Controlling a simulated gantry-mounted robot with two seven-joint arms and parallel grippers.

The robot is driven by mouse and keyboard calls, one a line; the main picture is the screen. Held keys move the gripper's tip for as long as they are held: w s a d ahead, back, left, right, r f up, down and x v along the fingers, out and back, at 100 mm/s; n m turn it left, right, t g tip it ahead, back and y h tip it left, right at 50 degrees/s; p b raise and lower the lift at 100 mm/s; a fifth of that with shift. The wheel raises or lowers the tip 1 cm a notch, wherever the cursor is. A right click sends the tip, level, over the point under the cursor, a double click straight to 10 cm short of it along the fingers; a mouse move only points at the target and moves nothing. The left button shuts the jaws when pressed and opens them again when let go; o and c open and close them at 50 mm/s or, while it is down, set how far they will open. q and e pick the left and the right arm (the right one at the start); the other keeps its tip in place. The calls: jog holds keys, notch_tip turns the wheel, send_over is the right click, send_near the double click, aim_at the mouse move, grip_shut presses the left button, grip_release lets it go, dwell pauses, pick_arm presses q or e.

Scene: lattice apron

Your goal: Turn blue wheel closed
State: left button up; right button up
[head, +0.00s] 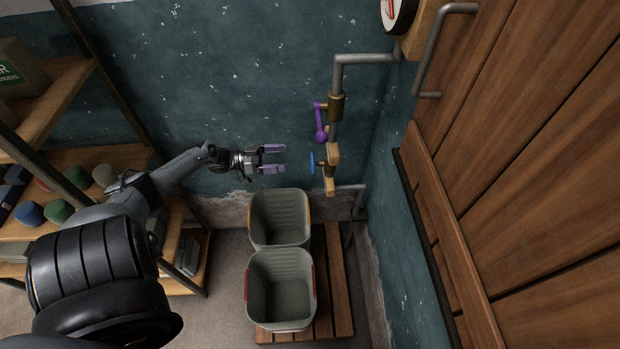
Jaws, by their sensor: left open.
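The blue wheel (312,163) shows nearly edge-on, on the left side of a brass valve body (332,167) low on the grey pipe. My left gripper (285,158) comes in from the left at about the wheel's height in the picture. Its two purple-grey fingers are apart with nothing between them, and they point right at the wheel. A small gap shows between the fingertips and the wheel. My right gripper is not in view.
A purple lever (320,125) sits on the pipe just above the wheel. Two grey bins (281,318) stand below on a wooden pallet (334,285). Shelves (88,158) stand at left. A wooden door (530,150) with a metal handle (440,50) is at right.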

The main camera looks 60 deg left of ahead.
aim_at(314, 164)
pick_arm(q)
notch_tip(314, 164, down, 5)
jog(key=b, duration=0.3)
jog(key=x, duration=0.5)
jog(key=b+x, duration=0.1)
jog(key=x, duration=0.5)
jog(key=shift+r, duration=0.2)
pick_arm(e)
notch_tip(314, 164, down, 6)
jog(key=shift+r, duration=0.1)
pick_arm(q)
jog(key=shift+s, duration=0.1)
jog(key=shift+c, duration=0.5)
jog(key=c, duration=0.6)
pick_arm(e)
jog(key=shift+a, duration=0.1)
